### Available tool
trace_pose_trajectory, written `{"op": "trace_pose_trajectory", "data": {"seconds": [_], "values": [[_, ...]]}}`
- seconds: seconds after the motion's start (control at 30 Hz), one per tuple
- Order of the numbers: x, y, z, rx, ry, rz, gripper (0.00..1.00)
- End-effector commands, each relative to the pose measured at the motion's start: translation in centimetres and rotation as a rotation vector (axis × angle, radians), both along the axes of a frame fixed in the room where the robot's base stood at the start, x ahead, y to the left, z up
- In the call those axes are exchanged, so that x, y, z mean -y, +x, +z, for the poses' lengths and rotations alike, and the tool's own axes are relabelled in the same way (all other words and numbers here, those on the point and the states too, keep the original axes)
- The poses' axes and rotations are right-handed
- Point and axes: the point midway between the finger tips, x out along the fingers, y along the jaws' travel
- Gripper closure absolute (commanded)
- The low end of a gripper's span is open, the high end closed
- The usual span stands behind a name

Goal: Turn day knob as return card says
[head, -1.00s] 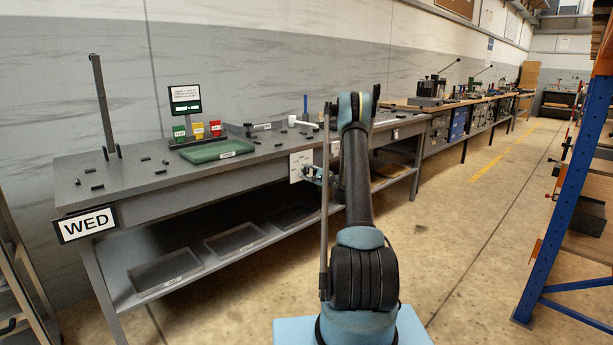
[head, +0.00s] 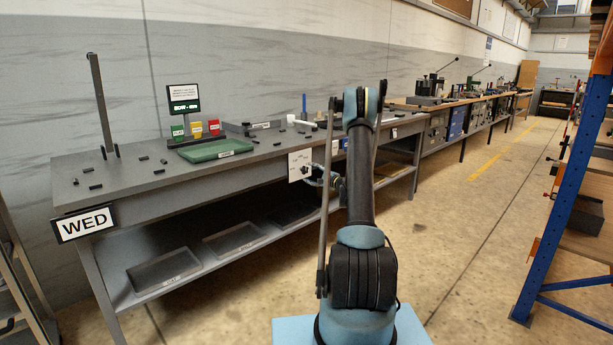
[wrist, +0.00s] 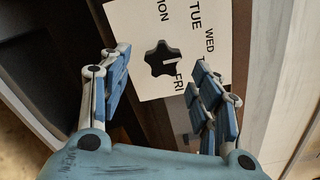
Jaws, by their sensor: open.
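The day knob (wrist: 160,58) is a black lobed knob on a white plate (wrist: 125,22) in the wrist view. Day words MON, TUE, WED and FRI are printed around it; the first is partly cut off. A pale mark on the knob points right, roughly between WED and FRI; my right finger hides part of that side. My gripper (wrist: 161,66) is open, its fingers apart on either side of the knob, with no clear contact. In the head view the plate (head: 295,162) is on the bench's front, with my gripper (head: 311,175) close to it. I cannot tell which item is the return card.
A WED sign (head: 84,223) hangs at the bench's left end. A small upright sign (head: 184,92) with fine print stands behind a green tray (head: 212,151) and coloured cards (head: 196,129). Grey trays (head: 165,271) lie on the lower shelf. A blue rack (head: 565,190) stands right; the aisle floor is clear.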

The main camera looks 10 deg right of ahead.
Motion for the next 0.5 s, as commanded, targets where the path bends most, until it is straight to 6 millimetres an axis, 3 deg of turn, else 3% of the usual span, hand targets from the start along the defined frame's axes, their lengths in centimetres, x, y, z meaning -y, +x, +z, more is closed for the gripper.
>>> {"op": "trace_pose_trajectory", "data": {"seconds": [0.2,0.5], "values": [[2.5,-3.3,-0.1,0.000,0.000,-0.001,0.42],[3.9,-5.4,-0.1,0.000,0.000,0.001,0.42]]}}
